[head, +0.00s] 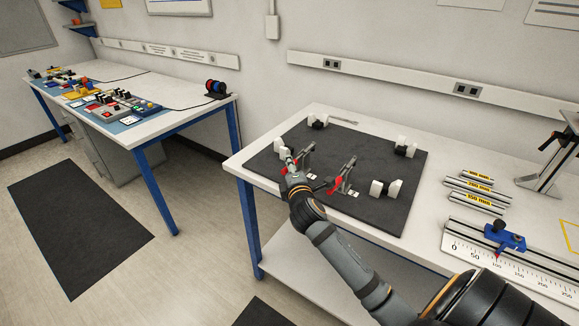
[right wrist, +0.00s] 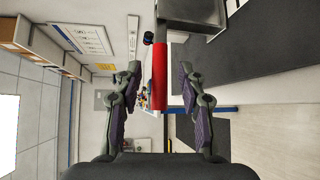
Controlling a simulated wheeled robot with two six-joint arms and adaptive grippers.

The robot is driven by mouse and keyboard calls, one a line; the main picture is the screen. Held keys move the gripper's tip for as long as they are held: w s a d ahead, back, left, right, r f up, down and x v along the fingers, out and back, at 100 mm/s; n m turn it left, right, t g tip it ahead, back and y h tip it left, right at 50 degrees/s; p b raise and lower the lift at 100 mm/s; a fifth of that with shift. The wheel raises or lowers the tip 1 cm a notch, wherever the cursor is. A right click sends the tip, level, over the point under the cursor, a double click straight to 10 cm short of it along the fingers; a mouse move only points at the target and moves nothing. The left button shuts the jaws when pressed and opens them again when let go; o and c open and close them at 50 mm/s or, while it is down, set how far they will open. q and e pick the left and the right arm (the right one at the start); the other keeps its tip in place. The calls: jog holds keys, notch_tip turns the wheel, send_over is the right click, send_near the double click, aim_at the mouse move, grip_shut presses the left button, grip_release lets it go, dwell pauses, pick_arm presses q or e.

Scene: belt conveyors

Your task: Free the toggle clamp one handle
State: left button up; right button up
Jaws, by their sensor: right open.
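Two metal toggle clamps with red handles stand on a dark mat (head: 385,211). The left clamp (head: 306,157) is beside my right gripper (head: 290,162); the other clamp (head: 348,172) stands to its right, its red handle (head: 333,187) pointing left. I cannot read which is numbered one. In the right wrist view, my right gripper (right wrist: 158,68) is open, with a finger on each side of a red handle (right wrist: 160,85). Gaps show between the handle and both fingers. My gripper partly hides the left clamp's handle in the head view. My left gripper is not in view.
White blocks with dark parts (head: 406,146) stand around the clamps on the mat. Labelled metal bars (head: 469,188) and a ruler with a blue slider (head: 497,235) lie to the right. Another bench (head: 140,120) stands at the left.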

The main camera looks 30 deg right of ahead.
jog(key=shift+w+d+f, duration=0.1)
jog(key=shift+w+d, duration=0.1)
jog(key=shift+w, duration=0.25)
grip_shut()
